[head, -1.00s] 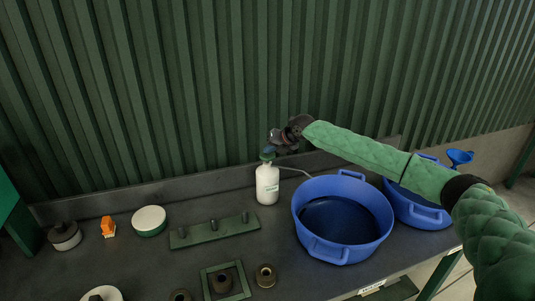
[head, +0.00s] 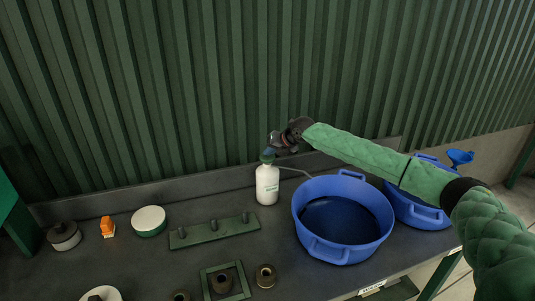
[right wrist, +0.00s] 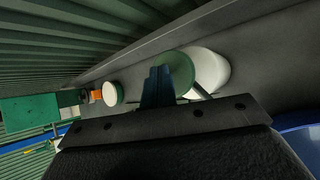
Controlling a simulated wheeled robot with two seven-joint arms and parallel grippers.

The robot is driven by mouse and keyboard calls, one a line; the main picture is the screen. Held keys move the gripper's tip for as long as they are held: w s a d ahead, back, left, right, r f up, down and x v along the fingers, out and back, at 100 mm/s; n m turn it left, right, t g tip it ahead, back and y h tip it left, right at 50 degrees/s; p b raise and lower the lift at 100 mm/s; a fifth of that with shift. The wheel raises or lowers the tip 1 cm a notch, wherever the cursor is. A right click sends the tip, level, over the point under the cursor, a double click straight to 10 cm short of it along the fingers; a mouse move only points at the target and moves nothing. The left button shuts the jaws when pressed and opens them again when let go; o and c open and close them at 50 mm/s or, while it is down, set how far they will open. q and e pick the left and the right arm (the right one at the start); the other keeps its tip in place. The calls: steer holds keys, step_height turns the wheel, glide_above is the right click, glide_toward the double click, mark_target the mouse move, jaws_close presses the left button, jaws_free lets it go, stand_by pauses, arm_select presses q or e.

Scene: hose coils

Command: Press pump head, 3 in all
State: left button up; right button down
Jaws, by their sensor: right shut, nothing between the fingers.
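A white bottle (head: 267,186) with a green pump head (head: 267,157) stands upright on the dark bench near the back wall. A thin spout reaches from its top to the right, towards the blue tub. My right gripper (head: 269,152) is shut and empty, pointing down at the pump head. In the right wrist view the shut fingers (right wrist: 157,85) lie over the edge of the green pump head (right wrist: 175,72), with the white bottle (right wrist: 209,71) beyond it. I cannot tell whether they touch. My left gripper does not show.
A large blue tub (head: 343,219) stands right of the bottle, with another blue tub (head: 423,213) and a blue funnel (head: 460,157) beyond. A green pegged rack (head: 214,231), a white-topped round tin (head: 149,220) and an orange item (head: 107,227) lie left. The corrugated wall (head: 200,90) is close behind.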

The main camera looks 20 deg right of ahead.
mark_target(270, 157)
stand_by(0.6)
steer(key=shift+r+p, duration=0.6)
steer(key=shift+r, duration=0.95)
steer(key=shift+r, duration=0.1)
step_height(270, 157, up, 5)
steer(key=shift+f+p, duration=0.1)
steer(key=shift+p, duration=1)
steer(key=shift+w, duration=0.1)
stand_by(1.2)
